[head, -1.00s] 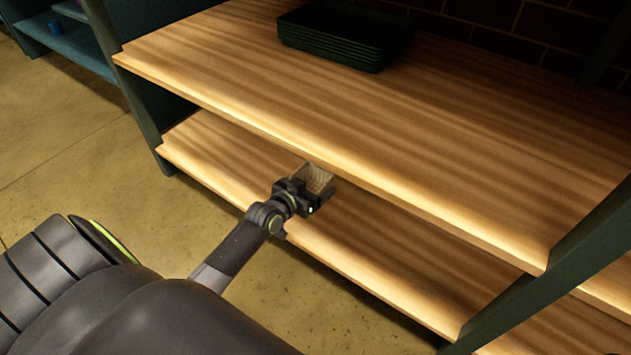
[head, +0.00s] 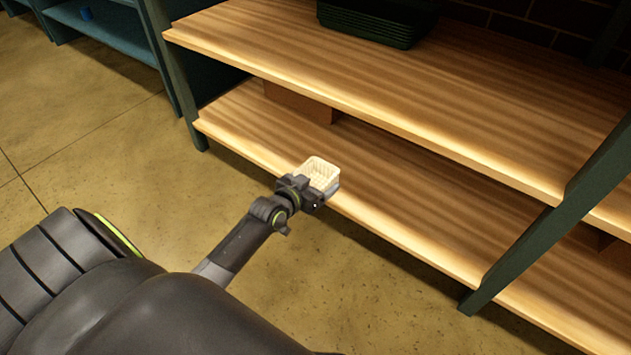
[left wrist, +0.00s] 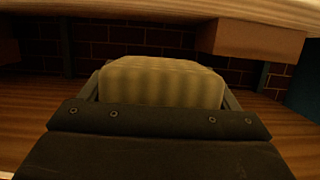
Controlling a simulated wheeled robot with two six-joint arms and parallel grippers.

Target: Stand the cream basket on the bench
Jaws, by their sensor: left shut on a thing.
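No separate bench can be made out with certainty; a wooden shelf unit stands in front of me. My right gripper is not in view.
The upper wooden shelf (head: 400,95) holds a stack of dark green trays (head: 375,22) at the back. The lower shelf (head: 245,118) has a brown box (head: 298,103) towards its back. A green post (head: 550,235) stands at right. The floor (head: 90,130) at left is clear.

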